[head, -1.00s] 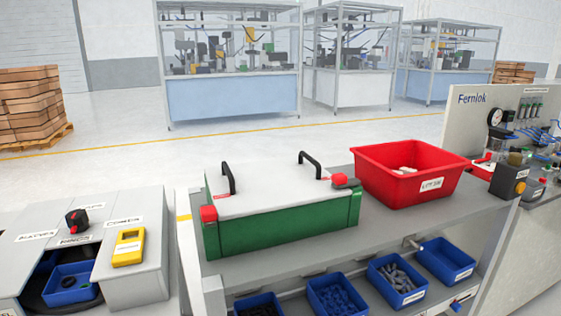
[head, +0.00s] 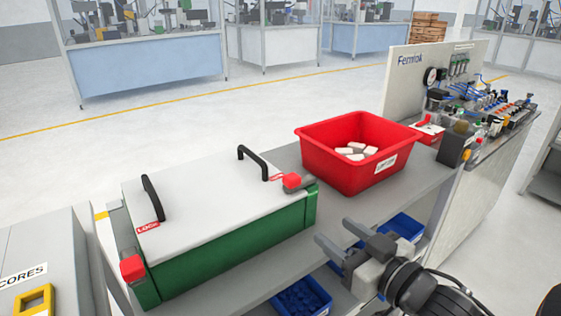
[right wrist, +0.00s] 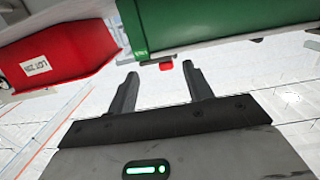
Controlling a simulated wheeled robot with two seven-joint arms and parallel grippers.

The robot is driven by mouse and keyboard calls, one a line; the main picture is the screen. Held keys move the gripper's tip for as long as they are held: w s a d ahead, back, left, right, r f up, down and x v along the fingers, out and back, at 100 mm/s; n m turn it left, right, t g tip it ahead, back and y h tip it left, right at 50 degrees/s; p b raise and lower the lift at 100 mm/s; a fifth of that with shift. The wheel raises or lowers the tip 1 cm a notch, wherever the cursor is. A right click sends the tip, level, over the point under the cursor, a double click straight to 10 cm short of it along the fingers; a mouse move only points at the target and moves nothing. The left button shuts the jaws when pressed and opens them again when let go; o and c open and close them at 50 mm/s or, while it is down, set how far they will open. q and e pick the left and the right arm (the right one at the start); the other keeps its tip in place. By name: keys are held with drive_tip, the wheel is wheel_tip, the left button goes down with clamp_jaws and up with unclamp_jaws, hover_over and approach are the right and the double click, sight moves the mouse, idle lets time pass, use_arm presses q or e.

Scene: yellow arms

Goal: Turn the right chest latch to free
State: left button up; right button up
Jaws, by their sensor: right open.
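The green chest (head: 230,250) with a white lid (head: 205,215) and two black handles stands on the grey bench. In the right wrist view the red of this latch (right wrist: 166,66) shows between the fingertips in the picture. The left latch (head: 132,268) is a red block at the left front corner. My right gripper (head: 333,232) is open and empty, in front of and below the right latch, apart from it. My left gripper is out of view.
A red bin (head: 335,175) with white pieces stands just right of the chest. Blue bins (head: 300,297) sit on the lower shelf beneath the gripper. A pneumatic panel (head: 410,75) stands at the far right. The bench top (head: 395,190) in front of the red bin is clear.

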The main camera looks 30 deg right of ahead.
drive_tip(key=t, duration=0.1)
approach(297, 179)
drive_tip(key=s, duration=0.2)
drive_tip(key=shift+y, duration=0.4)
drive_tip(key=w, duration=0.4)
drive_tip(key=w+p, duration=0.1)
drive_tip(key=w, duration=0.9)
drive_tip(key=shift+w+a, duration=0.2)
drive_tip(key=shift+a, duration=0.15)
drive_tip(key=shift+w+f, duration=0.15)
drive_tip(key=shift+w, duration=0.3)
drive_tip(key=c, duration=1)
